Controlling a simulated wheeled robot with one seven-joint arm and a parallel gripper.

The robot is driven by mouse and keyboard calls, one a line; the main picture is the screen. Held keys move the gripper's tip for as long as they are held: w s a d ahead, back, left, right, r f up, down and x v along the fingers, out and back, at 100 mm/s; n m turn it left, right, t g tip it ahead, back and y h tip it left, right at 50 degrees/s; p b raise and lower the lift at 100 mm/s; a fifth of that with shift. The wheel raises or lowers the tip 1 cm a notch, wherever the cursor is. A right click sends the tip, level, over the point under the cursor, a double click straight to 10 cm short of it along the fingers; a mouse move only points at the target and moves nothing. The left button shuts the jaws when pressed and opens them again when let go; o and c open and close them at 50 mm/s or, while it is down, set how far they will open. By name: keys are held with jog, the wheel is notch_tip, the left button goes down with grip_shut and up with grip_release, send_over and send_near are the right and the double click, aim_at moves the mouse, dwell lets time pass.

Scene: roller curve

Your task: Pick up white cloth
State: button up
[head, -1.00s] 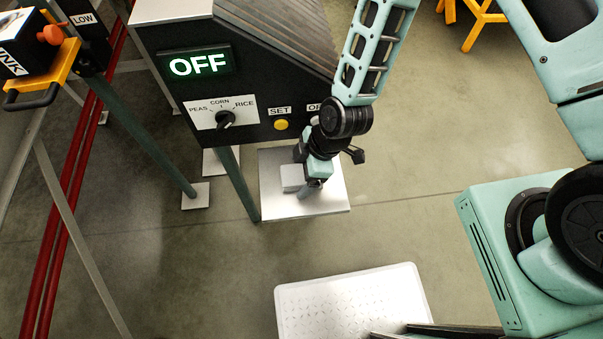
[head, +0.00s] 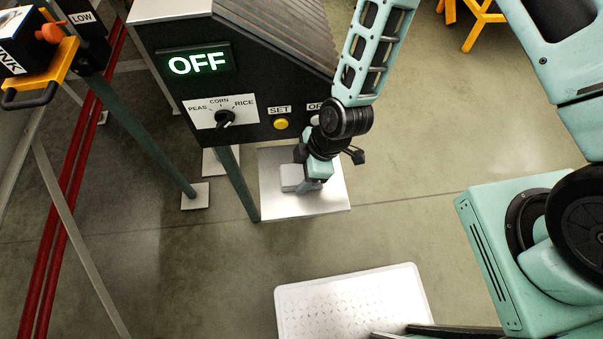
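A small pale, folded-looking piece (head: 290,177), which looks like the white cloth, is on or just above a shiny metal plate (head: 325,203) below the dark control box. My gripper (head: 307,188) is at the end of my arm, pointing down at the right side of the pale piece. The gripper and the piece overlap in the head view. I cannot tell whether they touch. The fingers are small and partly hidden by the wrist, so their opening does not show clearly.
The dark control box (head: 255,95) with an OFF display, dial and yellow button stands just behind and left of my wrist. A green leg (head: 238,185) is left of the plate. A white tray (head: 350,300) is in front. Red rails (head: 72,210) run at left.

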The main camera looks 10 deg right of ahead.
aim_at(302, 173)
dwell(0.3)
notch_tip(302, 173, up, 10)
jog(key=shift+r, duration=0.25)
dwell(0.4)
jog(key=shift+o, duration=0.4)
